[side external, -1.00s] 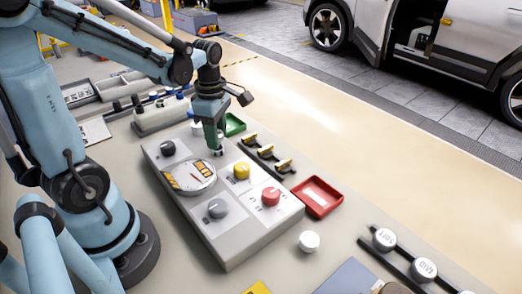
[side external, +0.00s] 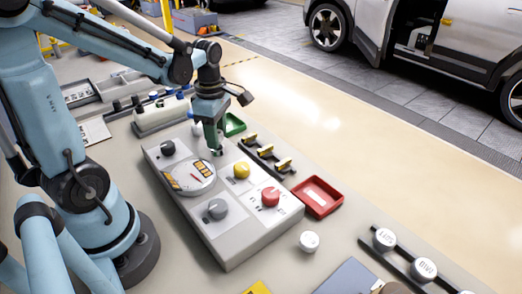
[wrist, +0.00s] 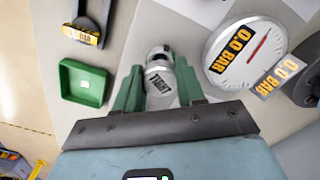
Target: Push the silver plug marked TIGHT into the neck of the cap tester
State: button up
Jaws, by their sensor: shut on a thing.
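The silver plug marked TIGHT (wrist: 160,88) is between the green fingers of my gripper (wrist: 158,75) in the wrist view. My gripper also shows in the side view (side external: 217,150), shut on the plug low over the far part of the cap tester (side external: 187,208). A round metal neck end (wrist: 159,52) shows just beyond the plug in the wrist view. Whether the plug is inside the neck or only against it, I cannot tell. The tester's round gauge (side external: 188,177) reads 0.0 BAR in the wrist view.
A green tray (side external: 234,124) lies behind the tester and a red tray (side external: 318,196) to its right. White caps marked SOFT and MID (side external: 424,269) sit at lower right.

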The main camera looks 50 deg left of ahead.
jog(key=shift+f, duration=0.95)
dwell(0.3)
jog(key=shift+r, duration=0.65)
jog(key=shift+f, duration=0.85)
dwell(1.0)
jog(key=o, duration=1.1)
jog(key=shift+r, duration=0.2)
notch_tip(320, 180, up, 12)
jog(key=shift+f, duration=0.1)
